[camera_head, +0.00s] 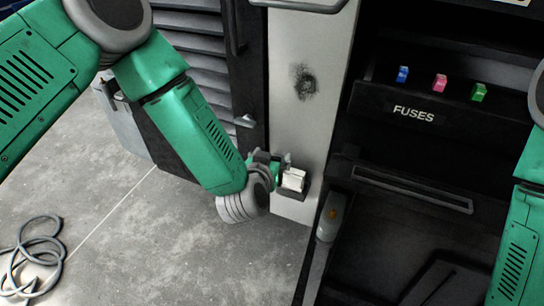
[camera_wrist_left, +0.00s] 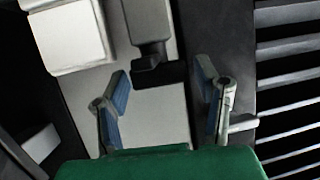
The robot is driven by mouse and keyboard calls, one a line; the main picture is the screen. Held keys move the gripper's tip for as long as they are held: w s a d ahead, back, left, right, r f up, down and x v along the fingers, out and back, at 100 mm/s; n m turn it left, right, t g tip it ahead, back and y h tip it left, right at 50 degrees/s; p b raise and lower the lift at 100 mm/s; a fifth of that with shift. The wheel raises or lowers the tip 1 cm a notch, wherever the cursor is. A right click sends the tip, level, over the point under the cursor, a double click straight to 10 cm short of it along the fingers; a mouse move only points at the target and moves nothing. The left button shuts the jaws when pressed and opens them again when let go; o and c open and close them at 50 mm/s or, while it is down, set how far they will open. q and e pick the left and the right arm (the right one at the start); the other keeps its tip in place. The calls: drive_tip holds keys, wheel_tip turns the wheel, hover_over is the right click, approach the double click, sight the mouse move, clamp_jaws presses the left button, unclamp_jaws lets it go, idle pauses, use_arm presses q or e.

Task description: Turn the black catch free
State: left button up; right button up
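In the left wrist view a grey bar with a black end, which looks like the black catch (camera_wrist_left: 159,74), lies against a pale panel. My left gripper (camera_wrist_left: 163,98) is open, with one blue-padded finger on each side below the black end; neither finger visibly touches it. In the head view my left gripper (camera_head: 267,161) is low at the pale post, just left of a white block (camera_head: 293,179) on a dark base. The catch is hidden there or too small to tell. My right gripper is out of view; only parts of that arm show at the right edge.
A louvred dark door (camera_head: 196,48) stands left of the pale post (camera_head: 302,112), which has a dark smudge. On the right is a dark cabinet with a FUSES shelf (camera_head: 412,114) holding blue, pink and green fuses. A coiled cable (camera_head: 35,255) lies on the grey floor.

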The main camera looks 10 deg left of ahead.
use_arm(q)
drive_tip(key=c, duration=0.8)
drive_tip(key=shift+o, duration=0.2)
drive_tip(key=shift+r+m+h+p, duration=0.1)
drive_tip(key=shift+m+h+p, duration=0.4)
drive_tip(key=shift+m+h, duration=0.4)
drive_tip(key=shift+h, duration=0.1)
drive_tip(key=shift+s, duration=0.1)
drive_tip(key=o, duration=1.2)
